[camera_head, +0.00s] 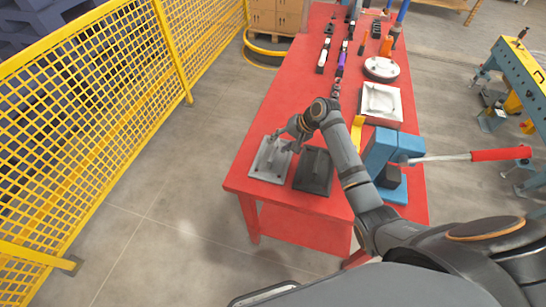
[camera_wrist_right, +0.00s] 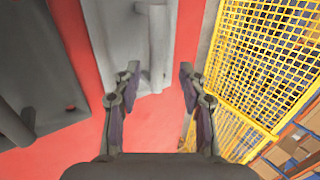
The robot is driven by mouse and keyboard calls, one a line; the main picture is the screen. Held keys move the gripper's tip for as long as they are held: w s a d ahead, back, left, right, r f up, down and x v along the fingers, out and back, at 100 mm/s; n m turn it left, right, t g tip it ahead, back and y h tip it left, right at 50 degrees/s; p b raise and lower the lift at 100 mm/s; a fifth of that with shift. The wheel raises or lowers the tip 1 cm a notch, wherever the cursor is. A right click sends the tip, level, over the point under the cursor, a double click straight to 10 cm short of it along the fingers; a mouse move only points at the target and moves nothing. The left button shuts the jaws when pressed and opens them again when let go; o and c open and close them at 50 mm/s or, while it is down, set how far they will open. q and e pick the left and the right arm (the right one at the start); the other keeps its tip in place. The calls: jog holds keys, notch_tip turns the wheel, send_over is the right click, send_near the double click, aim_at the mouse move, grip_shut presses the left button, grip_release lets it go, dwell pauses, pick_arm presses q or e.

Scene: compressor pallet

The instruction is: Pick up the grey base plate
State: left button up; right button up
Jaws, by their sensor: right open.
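The grey base plate (camera_head: 266,166) lies at the near left corner of the red table, with a raised part on top. It also shows in the right wrist view (camera_wrist_right: 112,35), where its post-like raised part (camera_wrist_right: 157,40) lies ahead of and between the fingers. My right gripper (camera_head: 288,145) is over the far right side of this plate. Its two fingers (camera_wrist_right: 158,82) are apart with nothing gripped. Whether they touch the plate I cannot tell. My left gripper is not in view.
A dark plate (camera_head: 313,172) lies close to the right of the grey one on the red table (camera_head: 285,100). A blue press (camera_head: 381,150) with a red-handled lever stands further right. A white tray (camera_head: 381,101) and tools lie farther back. A yellow fence (camera_head: 90,110) stands left.

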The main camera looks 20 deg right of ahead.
aim_at(275, 148)
jog(key=x, duration=0.4)
jog(key=shift+s+f+p, duration=0.1)
jog(key=shift+s+p, duration=0.25)
jog(key=shift+w+a+f, duration=0.2)
jog(key=shift+w+f, duration=0.05)
jog(key=shift+f, duration=0.2)
jog(key=shift+r, duration=0.1)
grip_shut()
